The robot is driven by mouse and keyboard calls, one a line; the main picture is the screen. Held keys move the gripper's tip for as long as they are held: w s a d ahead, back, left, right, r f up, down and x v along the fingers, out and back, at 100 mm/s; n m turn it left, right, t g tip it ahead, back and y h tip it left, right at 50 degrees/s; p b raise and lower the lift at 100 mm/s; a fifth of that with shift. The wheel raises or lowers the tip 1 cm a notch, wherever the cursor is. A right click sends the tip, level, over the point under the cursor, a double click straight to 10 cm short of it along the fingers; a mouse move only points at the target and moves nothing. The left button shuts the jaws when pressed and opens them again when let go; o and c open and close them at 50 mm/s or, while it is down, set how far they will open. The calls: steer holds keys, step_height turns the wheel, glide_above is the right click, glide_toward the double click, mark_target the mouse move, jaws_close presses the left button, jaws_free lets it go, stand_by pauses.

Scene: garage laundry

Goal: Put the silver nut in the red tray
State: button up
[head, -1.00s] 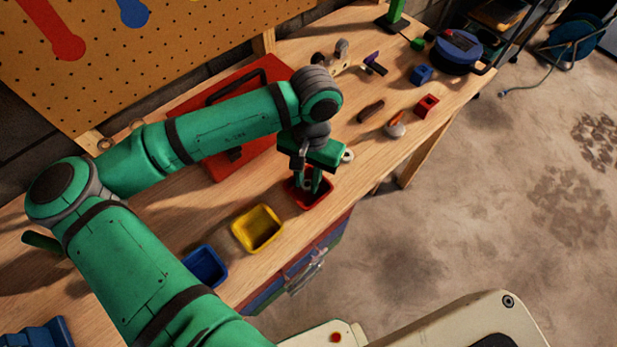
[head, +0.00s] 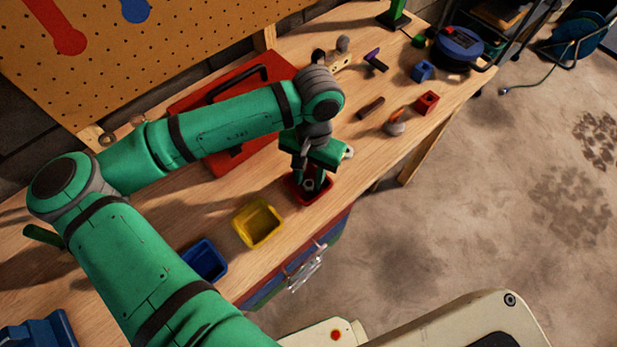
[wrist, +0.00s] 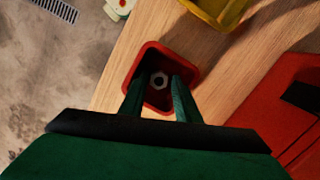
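The silver nut (wrist: 159,80) lies on the floor of the red tray (wrist: 192,72) in the wrist view, with a gap to each finger. In the head view the nut (head: 309,184) shows between my fingers, inside the small red tray (head: 318,200) at the bench's front edge. My gripper (head: 312,181) points down into the tray. In the wrist view my gripper (wrist: 158,92) has its fingers spread apart on either side of the nut, holding nothing. My gripper and arm hide part of the tray's far side in the head view.
A yellow tray (head: 239,229) and a blue tray (head: 222,262) stand to the left along the bench's front edge. A red toolbox (head: 188,105) lies behind my arm. A screwdriver-like tool (head: 395,127), a red block (head: 427,103) and other small items lie to the right.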

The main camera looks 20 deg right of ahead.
step_height(320, 180, up, 12)
steer(key=w+d, duration=0.1)
